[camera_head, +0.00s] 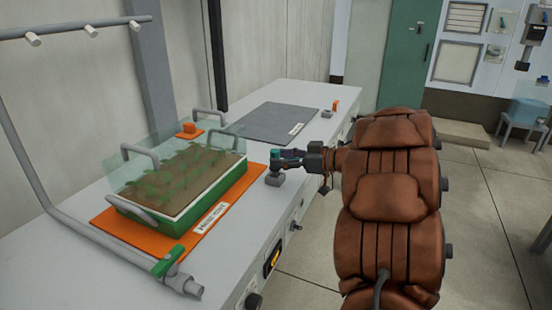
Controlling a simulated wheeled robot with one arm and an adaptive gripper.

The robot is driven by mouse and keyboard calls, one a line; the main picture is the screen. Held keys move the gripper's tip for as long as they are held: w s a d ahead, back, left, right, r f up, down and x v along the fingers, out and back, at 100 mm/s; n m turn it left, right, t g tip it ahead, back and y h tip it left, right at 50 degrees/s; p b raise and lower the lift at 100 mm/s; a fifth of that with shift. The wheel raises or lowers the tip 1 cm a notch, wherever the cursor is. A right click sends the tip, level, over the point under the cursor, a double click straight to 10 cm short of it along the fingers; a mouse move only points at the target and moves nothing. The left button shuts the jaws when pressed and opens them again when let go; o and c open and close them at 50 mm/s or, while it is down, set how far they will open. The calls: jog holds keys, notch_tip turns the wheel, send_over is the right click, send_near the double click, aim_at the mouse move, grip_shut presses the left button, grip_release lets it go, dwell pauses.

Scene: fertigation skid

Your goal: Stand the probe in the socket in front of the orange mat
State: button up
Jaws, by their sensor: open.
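The orange mat (104,229) lies on the left part of the bench under a green planter (160,221). A small grey socket (273,181) sits beside the mat's right edge, near the bench's front edge. The probe (275,154), with a teal top, appears upright directly over the socket, and its lower part seems to be in it. My gripper (284,158) reaches in from the right, level with the probe's upper part. Its jaws are open at the probe. The fingers are small here, so I cannot tell whether they touch it.
The planter has clear panels and grey handles. A grey pipe with a green valve (167,262) crosses the bench's near left. A dark grey mat (270,123) lies farther back, with a small grey block (327,114) beside it. Floor is free at right.

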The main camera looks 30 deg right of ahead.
jog(key=v, duration=0.9)
jog(key=shift+s+r+p, duration=0.15)
jog(key=shift+s+p, duration=0.05)
jog(key=shift+p, duration=0.25)
jog(key=shift+d, duration=0.15)
jog(key=w+d+r+m+h, duration=0.2)
jog(key=w+r+m+h, duration=0.1)
jog(key=w+h, duration=0.3)
jog(key=w+d+r+m+h, duration=0.2)
jog(key=w+d+r+h, duration=0.15)
jog(key=h, duration=0.35)
jog(key=s+a+f+m+g, duration=0.4)
jog(key=s+a+f+g, duration=0.6)
jog(key=s+a+f, duration=0.7)
jog(key=s+a+f+n+g+y, duration=0.2)
jog(key=s+a+g+y, duration=0.2)
jog(key=s+a, duration=1.4)
jog(key=shift+s+a+f+n+g+y, duration=0.25)
jog(key=shift+s+a+n+g+y, duration=0.15)
jog(key=shift+s+g, duration=0.6)
